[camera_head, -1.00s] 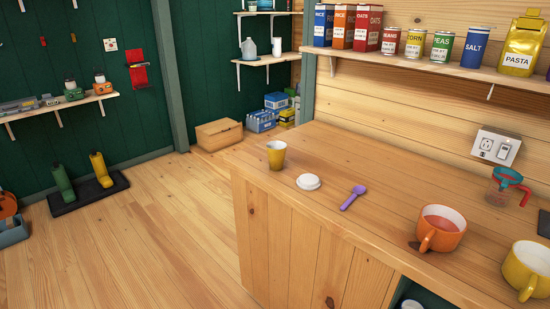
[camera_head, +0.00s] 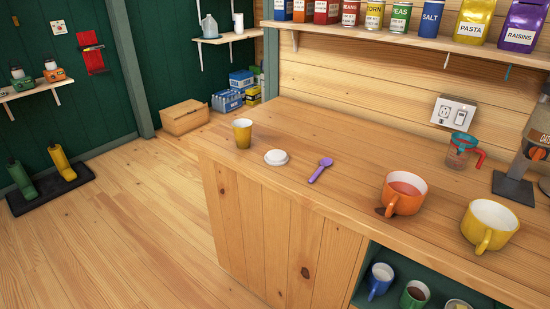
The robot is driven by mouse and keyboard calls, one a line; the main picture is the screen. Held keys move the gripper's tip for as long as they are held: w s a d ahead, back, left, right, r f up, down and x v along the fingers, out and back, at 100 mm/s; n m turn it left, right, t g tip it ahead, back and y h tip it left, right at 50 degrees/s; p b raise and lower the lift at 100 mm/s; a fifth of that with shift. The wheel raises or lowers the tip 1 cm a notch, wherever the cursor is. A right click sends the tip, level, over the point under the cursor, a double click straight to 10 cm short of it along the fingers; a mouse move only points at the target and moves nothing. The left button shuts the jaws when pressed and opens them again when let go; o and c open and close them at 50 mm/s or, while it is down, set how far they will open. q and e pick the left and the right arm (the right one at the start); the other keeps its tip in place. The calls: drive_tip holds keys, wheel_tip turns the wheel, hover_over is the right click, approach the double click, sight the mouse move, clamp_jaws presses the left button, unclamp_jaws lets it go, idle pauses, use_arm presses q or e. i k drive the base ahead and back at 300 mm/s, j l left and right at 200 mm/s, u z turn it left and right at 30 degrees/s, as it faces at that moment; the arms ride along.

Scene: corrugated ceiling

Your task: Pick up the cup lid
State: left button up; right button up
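The white cup lid (camera_head: 276,157) lies flat on the wooden counter (camera_head: 300,135). It is near the counter's left front edge. A yellow cup (camera_head: 242,134) stands upright just left of and behind the lid, apart from it. A purple spoon (camera_head: 320,170) lies to the right of the lid. Neither of my grippers shows in the head view.
An orange mug (camera_head: 403,192), a yellow mug (camera_head: 489,224) and a clear measuring cup with a red handle (camera_head: 462,150) stand farther right on the counter. A shelf (camera_head: 400,42) with boxes and cans runs above.

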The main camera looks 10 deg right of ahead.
sight(275, 157)
drive_tip(key=i+l+u, duration=0.25)
drive_tip(key=i, duration=0.2)
drive_tip(key=i+l+u, duration=0.25)
drive_tip(key=i, duration=0.2)
